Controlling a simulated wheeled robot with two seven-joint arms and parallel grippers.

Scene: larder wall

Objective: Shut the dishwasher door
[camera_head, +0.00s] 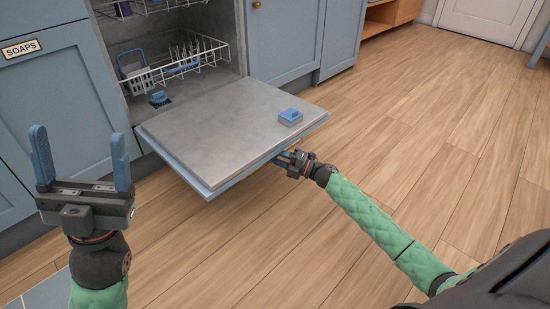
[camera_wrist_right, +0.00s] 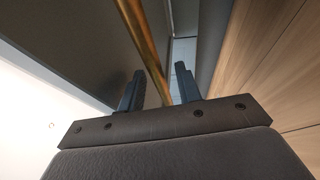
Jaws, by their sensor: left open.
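The grey-blue dishwasher door (camera_head: 215,135) hangs open, lowered to nearly flat, with its grey inner face up. A brass handle bar (camera_wrist_right: 150,50) shows in the right wrist view, on the door's outer side. My right gripper (camera_head: 284,158) is at the door's outer edge. My left gripper (camera_head: 80,160) is open and empty, fingers up, left of the door.
A blue-topped box (camera_head: 290,117) lies on the door near its outer corner. A blue brush-like thing (camera_head: 159,98) is by the hinge side. The lower rack (camera_head: 190,66) sits inside the dishwasher. Wooden floor (camera_head: 430,130) to the right is clear.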

